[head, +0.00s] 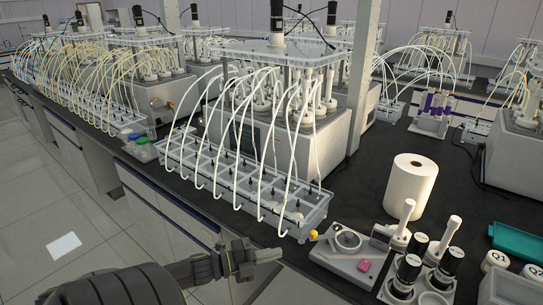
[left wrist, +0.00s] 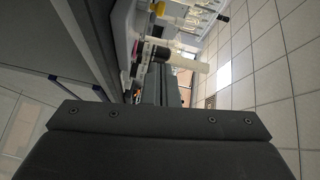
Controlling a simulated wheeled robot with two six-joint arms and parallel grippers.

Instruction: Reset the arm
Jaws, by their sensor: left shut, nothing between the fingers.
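My left arm comes in from the lower left of the head view. Its dark gripper (head: 270,255) is shut and empty, held in front of the bench's front edge, low and apart from the things on the bench. My right gripper is not in view.
On the dark bench a clear tray (head: 228,176) with looping tubes stands before a reactor (head: 290,125). A white paper roll (head: 411,188), a grey instrument (head: 345,258), black-capped bottles (head: 408,270) and a teal tray (head: 516,243) stand right.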

